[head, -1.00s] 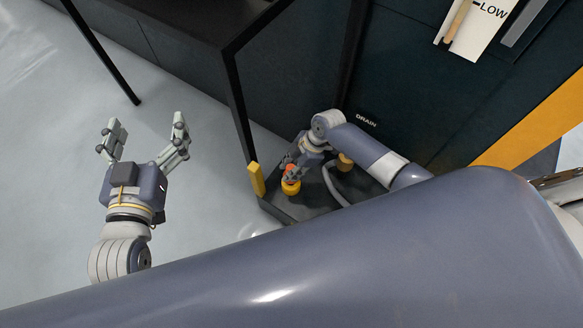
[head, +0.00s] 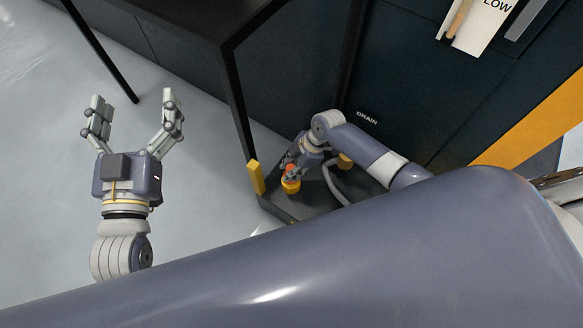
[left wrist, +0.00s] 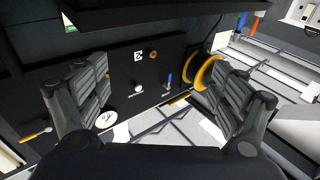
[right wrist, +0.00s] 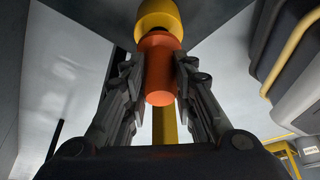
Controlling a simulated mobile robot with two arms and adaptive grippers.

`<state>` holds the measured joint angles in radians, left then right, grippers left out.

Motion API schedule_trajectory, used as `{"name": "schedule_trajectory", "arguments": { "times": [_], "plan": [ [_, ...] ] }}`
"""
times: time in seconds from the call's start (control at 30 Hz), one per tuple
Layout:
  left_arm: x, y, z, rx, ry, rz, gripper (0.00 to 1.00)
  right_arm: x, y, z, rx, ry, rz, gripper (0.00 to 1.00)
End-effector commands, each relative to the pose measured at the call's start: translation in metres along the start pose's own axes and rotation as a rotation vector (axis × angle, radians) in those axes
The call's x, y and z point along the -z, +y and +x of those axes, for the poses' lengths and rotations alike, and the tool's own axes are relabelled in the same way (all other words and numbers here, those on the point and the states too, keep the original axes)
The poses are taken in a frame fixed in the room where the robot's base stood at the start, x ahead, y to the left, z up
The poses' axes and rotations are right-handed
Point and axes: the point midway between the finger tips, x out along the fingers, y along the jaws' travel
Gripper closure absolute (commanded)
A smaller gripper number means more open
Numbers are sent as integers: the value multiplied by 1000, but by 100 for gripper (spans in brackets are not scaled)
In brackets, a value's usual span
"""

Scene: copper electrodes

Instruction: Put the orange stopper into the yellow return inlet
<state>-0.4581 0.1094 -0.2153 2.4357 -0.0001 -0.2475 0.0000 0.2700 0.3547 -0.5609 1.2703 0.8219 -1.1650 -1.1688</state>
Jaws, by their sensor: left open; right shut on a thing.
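The orange stopper (right wrist: 159,68) is a short cylinder held between the fingers of my right gripper (right wrist: 157,85) in the right wrist view. Its far end meets the yellow inlet (right wrist: 159,17), in line with it; how deep it sits I cannot tell. In the head view the stopper (head: 290,168) shows just above the yellow inlet (head: 290,186) on the dark base, with my right gripper (head: 296,170) around it. My left gripper (head: 134,112) is open and empty, away to the left above the floor. It is also open in the left wrist view (left wrist: 165,95).
A yellow post (head: 256,178) stands at the corner of the dark base (head: 305,208), left of the inlet. A grey hose (head: 333,187) curves to the right of it. A black frame leg (head: 239,110) rises behind. The floor at left is clear.

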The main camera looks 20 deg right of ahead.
Motion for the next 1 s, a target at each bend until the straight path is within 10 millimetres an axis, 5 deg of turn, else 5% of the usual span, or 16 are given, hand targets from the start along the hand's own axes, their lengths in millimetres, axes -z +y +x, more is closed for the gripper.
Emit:
{"name": "schedule_trajectory", "arguments": {
  "times": [1.0],
  "plan": [
    [54, 8, -3, -18, 277, -9, 12, -5, 0, 14, -1, 1, 0, 100]
  ]
}}
